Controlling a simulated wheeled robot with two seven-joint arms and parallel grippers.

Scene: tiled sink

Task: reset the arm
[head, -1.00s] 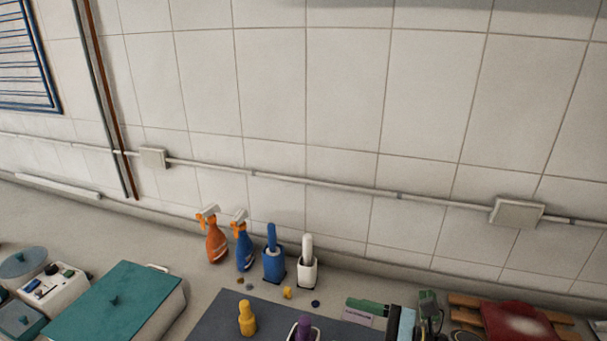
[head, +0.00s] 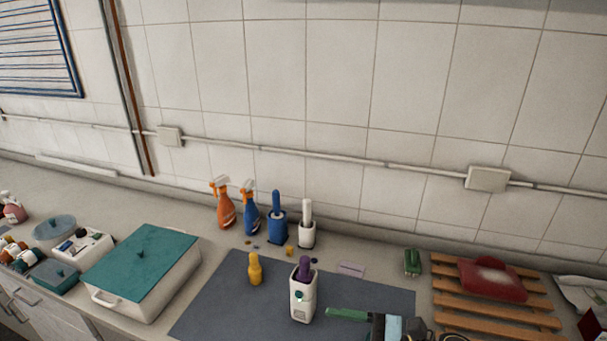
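My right gripper (head: 348,314) seems to be the green bar and dark block at the bottom edge, right of centre, beside a light blue part. It lies over the front right part of the dark grey mat (head: 225,308). Its fingers cannot be told apart, and the rest of the arm is cut off by the frame. I cannot tell whether it is open or holding something. My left gripper is not in view.
A teal-lidded box (head: 145,285) is at left. Spray bottles (head: 224,208) line the wall. A wooden rack (head: 478,312) with a red bag (head: 490,280) is at right.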

